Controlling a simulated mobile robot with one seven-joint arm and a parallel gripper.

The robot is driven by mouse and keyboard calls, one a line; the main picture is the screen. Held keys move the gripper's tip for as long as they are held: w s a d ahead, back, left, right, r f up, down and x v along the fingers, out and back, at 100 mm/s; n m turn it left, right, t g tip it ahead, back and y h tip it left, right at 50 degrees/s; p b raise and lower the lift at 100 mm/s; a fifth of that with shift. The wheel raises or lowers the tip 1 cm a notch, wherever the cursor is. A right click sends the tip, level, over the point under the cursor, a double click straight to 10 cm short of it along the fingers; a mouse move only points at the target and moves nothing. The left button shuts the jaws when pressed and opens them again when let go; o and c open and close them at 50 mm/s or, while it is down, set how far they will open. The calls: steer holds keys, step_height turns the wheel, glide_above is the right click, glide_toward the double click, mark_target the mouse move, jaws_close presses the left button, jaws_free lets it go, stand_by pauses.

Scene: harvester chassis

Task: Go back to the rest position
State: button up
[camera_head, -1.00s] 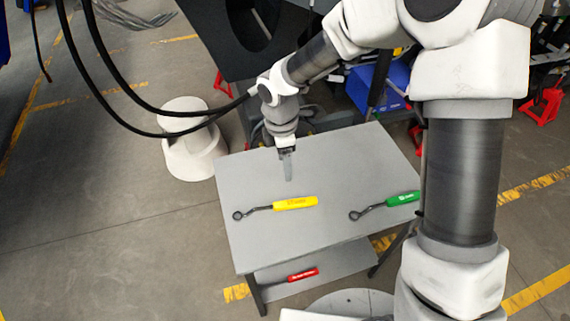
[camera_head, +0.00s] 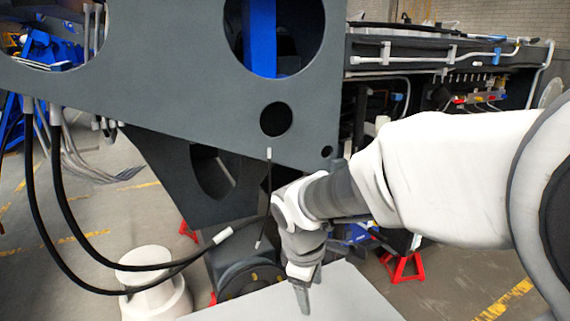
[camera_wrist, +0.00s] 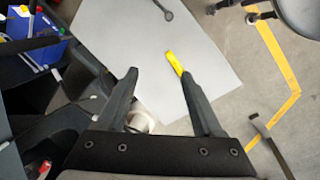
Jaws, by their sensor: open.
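My gripper (camera_head: 303,298) hangs above the grey tabletop (camera_head: 355,290) at the bottom of the head view, pointing down. In the wrist view my gripper (camera_wrist: 158,74) has its two fingers spread apart with nothing between them. The yellow tool handle (camera_wrist: 173,60) lies on the table beside the right fingertip, partly hidden by that finger. A dark ring-ended tool (camera_wrist: 168,14) lies farther up the tabletop, cut off by the frame edge.
A large grey chassis plate (camera_head: 170,90) with round holes stands behind the table. Black hoses (camera_head: 90,268) hang at the left near a white round stand (camera_head: 157,292). Red jack stands (camera_head: 403,268) are on the floor. A blue box (camera_wrist: 30,40) shows in the wrist view.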

steer(key=s+d+r+m+t, duration=0.1)
steer(key=s+d+r+m, duration=0.3)
steer(key=s+m, duration=0.2)
steer(key=s+d+r+m+t+y, duration=0.1)
steer(key=s+d+r+m+t, duration=0.1)
steer(key=s+d+r+m, duration=0.3)
steer(key=shift+s+r+m, duration=0.25)
steer(key=shift+s+m, duration=0.95)
steer(key=shift+s, duration=0.35)
steer(key=shift+d, duration=0.1)
